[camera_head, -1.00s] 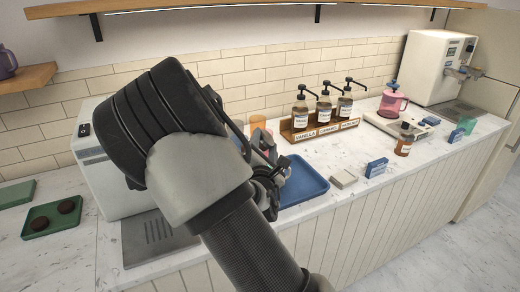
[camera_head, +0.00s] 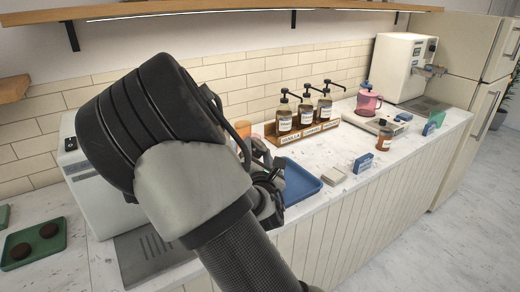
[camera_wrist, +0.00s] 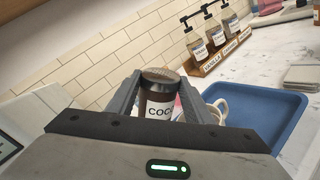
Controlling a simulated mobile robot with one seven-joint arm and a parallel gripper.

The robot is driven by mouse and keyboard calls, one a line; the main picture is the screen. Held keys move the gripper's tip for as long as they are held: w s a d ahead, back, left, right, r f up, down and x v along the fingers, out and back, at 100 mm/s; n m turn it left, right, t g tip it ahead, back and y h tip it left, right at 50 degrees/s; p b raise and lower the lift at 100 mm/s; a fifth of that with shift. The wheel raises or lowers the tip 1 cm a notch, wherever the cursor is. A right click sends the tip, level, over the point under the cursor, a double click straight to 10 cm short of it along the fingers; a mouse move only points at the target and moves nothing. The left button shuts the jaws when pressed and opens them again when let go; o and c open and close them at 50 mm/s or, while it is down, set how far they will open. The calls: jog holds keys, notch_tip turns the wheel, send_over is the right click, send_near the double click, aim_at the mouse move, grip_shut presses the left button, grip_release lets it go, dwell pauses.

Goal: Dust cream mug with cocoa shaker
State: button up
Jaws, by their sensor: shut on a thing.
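The cocoa shaker (camera_wrist: 158,106), a dark jar with a brown lid and a white "COCO…" label, stands between the fingers of my gripper (camera_wrist: 158,92) in the wrist view. My gripper is shut on it. A cream loop, which looks like the handle of the cream mug (camera_wrist: 221,106), shows just right of the right finger; the rest of the mug is hidden behind finger and shaker. In the head view my gripper (camera_head: 268,188) is near the blue tray, mostly covered by my arm, and I cannot make out the shaker or the mug there.
A blue tray (camera_head: 302,182) lies on the marble counter. A wooden rack with several pump bottles (camera_head: 305,112) stands behind it. A pink pitcher (camera_head: 368,102) and white machine (camera_head: 402,65) stand at right.

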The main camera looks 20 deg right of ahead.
jog(key=a+r+n+p, duration=0.2)
jog(key=r+n+p, duration=0.1)
jog(key=a+r+n+p, duration=0.1)
jog(key=p, duration=0.1)
jog(key=shift+w+r+n, duration=0.2)
jog(key=shift+w+n, duration=0.1)
jog(key=shift+n, duration=0.1)
jog(key=shift+w+a+r+n+p, duration=0.1)
jog(key=shift+a+r+n+p, duration=0.35)
jog(key=shift+n, duration=0.25)
jog(key=shift+w+a+r+n+p, duration=0.1)
jog(key=shift+a+r+n+p, duration=0.2)
jog(key=shift+n+p, duration=0.35)
jog(key=shift+d, duration=0.1)
